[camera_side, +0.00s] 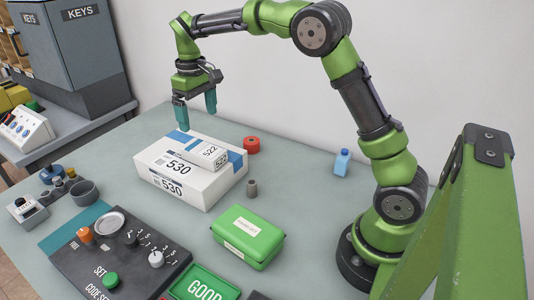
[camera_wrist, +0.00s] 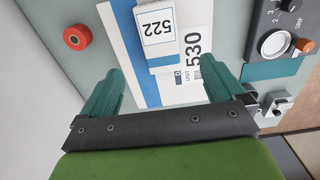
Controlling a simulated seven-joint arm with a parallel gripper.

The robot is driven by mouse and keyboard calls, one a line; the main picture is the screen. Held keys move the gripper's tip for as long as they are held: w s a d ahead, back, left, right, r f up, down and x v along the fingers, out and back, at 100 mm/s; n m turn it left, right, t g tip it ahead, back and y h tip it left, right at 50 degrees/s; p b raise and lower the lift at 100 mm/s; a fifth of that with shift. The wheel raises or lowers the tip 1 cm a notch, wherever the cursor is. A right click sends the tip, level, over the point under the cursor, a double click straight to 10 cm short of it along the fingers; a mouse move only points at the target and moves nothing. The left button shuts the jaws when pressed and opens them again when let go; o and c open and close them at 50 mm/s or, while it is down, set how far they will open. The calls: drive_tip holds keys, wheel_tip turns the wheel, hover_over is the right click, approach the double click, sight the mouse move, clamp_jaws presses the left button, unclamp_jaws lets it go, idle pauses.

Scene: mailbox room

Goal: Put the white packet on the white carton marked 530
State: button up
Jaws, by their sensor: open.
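The white carton marked 530 (camera_side: 208,192) stands on the table, with a blue stripe across its top; it also shows in the wrist view (camera_wrist: 199,20). A smaller white packet marked 522 (camera_side: 203,153) lies flat on top of the carton, across its blue stripe; the wrist view shows its label (camera_wrist: 155,27). My gripper (camera_side: 196,118) is open and empty, above the far left part of the carton, fingers pointing down. In the wrist view the space between its fingertips (camera_wrist: 162,68) shows the carton's top and the near end of the packet. Nothing is between the fingers.
A red roll (camera_side: 251,145) and a small grey cylinder (camera_side: 252,188) stand right of the carton. A green box (camera_side: 248,237) and a dark control panel (camera_side: 118,257) are in front. A blue bottle (camera_side: 342,162) stands at the back right. The table between bottle and carton is mostly clear.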

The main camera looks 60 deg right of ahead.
drive_tip(key=s+a+r+m+t+y, duration=0.1)
drive_tip(key=s+a+r+t, duration=0.15)
drive_tip(key=s+r, duration=0.7)
drive_tip(key=s+a+f+m+t, duration=0.1)
drive_tip(key=s+f+t, duration=0.1)
drive_tip(key=s, duration=0.6)
drive_tip(key=s+a+f+m+t+y, duration=0.1)
drive_tip(key=s+f+m+t, duration=0.1)
drive_tip(key=s, duration=0.6)
drive_tip(key=shift+a+f+t, duration=0.35)
drive_tip(key=shift+a+f, duration=0.05)
drive_tip(key=shift+f, duration=0.2)
